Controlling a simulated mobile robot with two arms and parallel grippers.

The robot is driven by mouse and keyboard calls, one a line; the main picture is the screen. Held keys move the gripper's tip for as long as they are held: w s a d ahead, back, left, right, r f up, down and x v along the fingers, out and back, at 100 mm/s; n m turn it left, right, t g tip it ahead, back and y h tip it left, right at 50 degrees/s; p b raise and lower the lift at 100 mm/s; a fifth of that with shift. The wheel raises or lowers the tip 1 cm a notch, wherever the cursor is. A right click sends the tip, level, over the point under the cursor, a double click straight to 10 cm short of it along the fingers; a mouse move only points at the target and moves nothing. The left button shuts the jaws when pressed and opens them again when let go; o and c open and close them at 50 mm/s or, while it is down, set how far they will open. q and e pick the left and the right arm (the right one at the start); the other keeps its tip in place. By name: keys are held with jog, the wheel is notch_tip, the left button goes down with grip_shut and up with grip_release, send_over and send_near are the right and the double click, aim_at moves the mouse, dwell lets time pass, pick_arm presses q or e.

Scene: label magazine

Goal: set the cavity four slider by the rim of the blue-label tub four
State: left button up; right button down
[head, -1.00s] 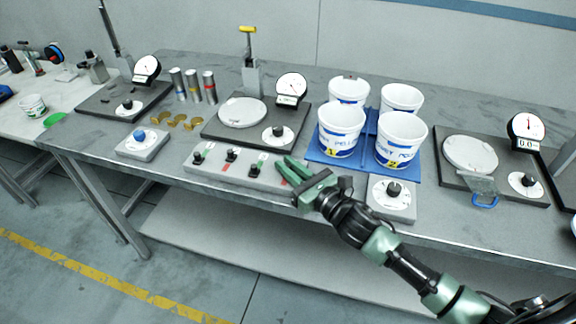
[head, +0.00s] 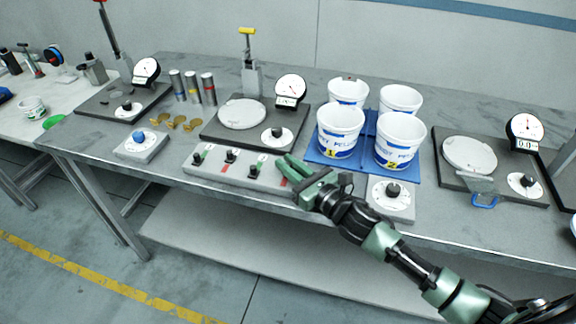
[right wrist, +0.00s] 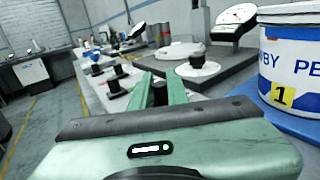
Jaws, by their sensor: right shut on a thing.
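The grey slider box (head: 215,172) lies near the bench's front edge. Black slider knobs show at its left (head: 197,161), middle (head: 231,156) and right (head: 254,172). My right gripper (head: 284,166) is at the box's right end, shut on the slider there, the cavity four slider by its place; the fingers hide the knob. The fingers also show in the right wrist view (right wrist: 160,90). White tubs with blue print stand on a blue tray (head: 325,157): tub 1 (head: 340,122) and tub 2 (head: 399,130) in front, two behind (head: 348,90) (head: 402,97). The rear tubs' numbers are hidden. My left gripper is out of view.
A grey box with a black knob (head: 391,206) stands right of my gripper. Scales with round plates stand left (head: 243,112) and right (head: 471,152) of the tubs. A blue-knob box (head: 141,145) and brass pieces (head: 180,122) lie further left.

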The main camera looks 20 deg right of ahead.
jog(key=c, duration=1.4)
grip_release()
jog(key=shift+w+d+r, duration=0.1)
jog(key=shift+w+d, duration=0.05)
jog(key=shift+o, duration=0.2)
jog(key=shift+s+d+f, duration=0.15)
jog(key=shift+s+f, duration=0.05)
jog(key=shift+s, duration=0.3)
jog(key=b+v, duration=0.2)
jog(key=v, duration=0.4)
jog(key=shift+s+d+r, duration=0.15)
jog(key=shift+s+d, duration=0.05)
jog(key=shift+s, duration=0.1)
